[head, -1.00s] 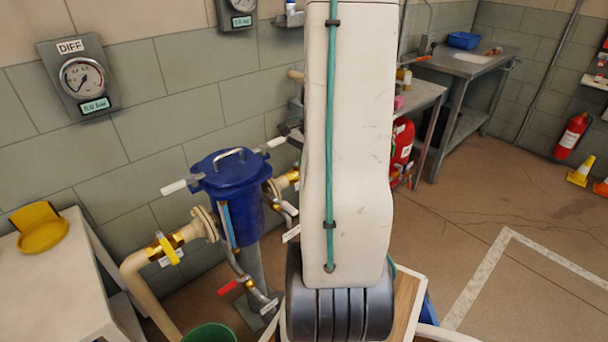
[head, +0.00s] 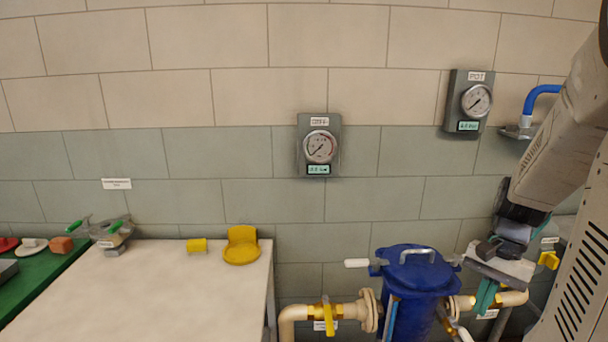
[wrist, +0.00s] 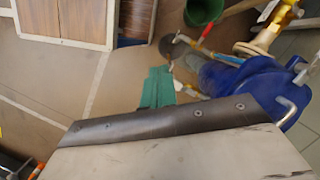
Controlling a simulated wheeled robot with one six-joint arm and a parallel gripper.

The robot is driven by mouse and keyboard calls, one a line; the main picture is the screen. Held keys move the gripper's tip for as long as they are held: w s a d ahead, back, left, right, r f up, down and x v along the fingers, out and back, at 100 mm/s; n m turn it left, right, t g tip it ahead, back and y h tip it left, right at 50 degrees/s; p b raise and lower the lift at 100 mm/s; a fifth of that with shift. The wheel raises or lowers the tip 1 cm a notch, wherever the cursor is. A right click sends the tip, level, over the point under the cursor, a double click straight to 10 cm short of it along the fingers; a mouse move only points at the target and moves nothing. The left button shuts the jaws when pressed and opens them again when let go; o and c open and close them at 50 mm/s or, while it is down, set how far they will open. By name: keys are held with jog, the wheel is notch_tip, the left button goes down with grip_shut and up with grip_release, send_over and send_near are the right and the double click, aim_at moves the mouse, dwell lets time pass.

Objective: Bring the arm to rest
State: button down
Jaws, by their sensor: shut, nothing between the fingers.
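My arm (head: 566,140) comes in along the right edge of the head view, bent at a dark joint. My gripper (head: 486,298) hangs downward with its teal fingers together and nothing between them. In the wrist view the teal fingers of my gripper (wrist: 157,88) show over the floor, left of the blue vessel (wrist: 240,90). A dark-edged pale plate fills the bottom of that view.
Pale pipes with a yellow-handled valve (head: 327,315) join the vessel. A white table (head: 130,285) at left holds a yellow dish (head: 242,246). The DIFF gauge (head: 319,146) and another gauge (head: 474,102) hang on the wall. A green bucket (wrist: 203,12) stands near the vessel.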

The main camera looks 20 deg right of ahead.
jog(key=s+a+r+n+t+h, duration=0.1)
jog(key=s+a+r+n, duration=0.1)
jog(key=a+r+n, duration=0.4)
jog(key=s+a+r+n+t+h, duration=0.1)
jog(key=a+r+n, duration=0.4)
jog(key=a, duration=1.1)
jog(key=shift+s+a+r+n+h, duration=0.4)
jog(key=shift+s+n+h, duration=0.15)
jog(key=shift+n, duration=0.65)
jog(key=shift+d, duration=0.1)
